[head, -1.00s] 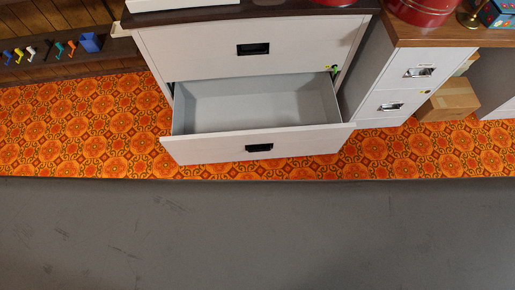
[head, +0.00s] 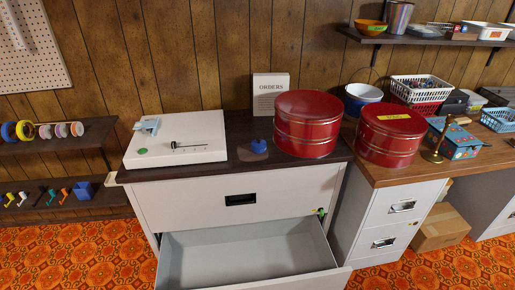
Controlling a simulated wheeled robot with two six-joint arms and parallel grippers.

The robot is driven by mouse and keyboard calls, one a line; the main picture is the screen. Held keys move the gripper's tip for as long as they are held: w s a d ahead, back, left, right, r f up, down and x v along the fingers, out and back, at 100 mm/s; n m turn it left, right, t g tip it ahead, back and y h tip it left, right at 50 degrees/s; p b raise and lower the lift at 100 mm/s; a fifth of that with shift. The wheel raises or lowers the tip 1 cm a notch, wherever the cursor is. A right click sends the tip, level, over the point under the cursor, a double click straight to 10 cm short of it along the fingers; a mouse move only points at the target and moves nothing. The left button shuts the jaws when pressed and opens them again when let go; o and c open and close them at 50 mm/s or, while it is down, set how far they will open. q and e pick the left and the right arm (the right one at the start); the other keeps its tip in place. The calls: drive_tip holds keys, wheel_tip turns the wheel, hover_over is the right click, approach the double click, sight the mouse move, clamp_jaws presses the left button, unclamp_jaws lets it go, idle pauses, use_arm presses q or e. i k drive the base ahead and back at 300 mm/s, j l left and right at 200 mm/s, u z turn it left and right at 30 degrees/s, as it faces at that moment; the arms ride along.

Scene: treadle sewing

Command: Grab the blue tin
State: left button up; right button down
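Several blue things show in the head view. A blue box with coloured patches (head: 455,143) sits on the brown wooden top at the right, behind a brass stand (head: 437,140); it may be the blue tin. A round blue container with a white rim (head: 361,101) stands between two large red round tins, farther back. A small blue object (head: 258,146) lies on the dark cabinet top. The left red tin (head: 307,125) is on the dark top; the right red tin (head: 390,136) has a yellow label. Neither gripper is in view.
The lower drawer (head: 245,258) of the white cabinet stands open and empty, jutting forward. A white device (head: 178,140) and an orders sign (head: 270,92) are on the cabinet. Baskets (head: 420,90) crowd the right top. A cardboard box (head: 440,228) sits on the floor below.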

sight(259, 150)
drive_tip(key=i+l, duration=0.15)
drive_tip(key=l, duration=0.25)
drive_tip(key=i+l+u, duration=0.1)
drive_tip(key=l, duration=0.3)
drive_tip(key=i+l+u, duration=0.1)
drive_tip(key=i+l, duration=0.15)
drive_tip(key=l, duration=0.15)
drive_tip(key=i+l, duration=0.1)
drive_tip(key=l, duration=0.35)
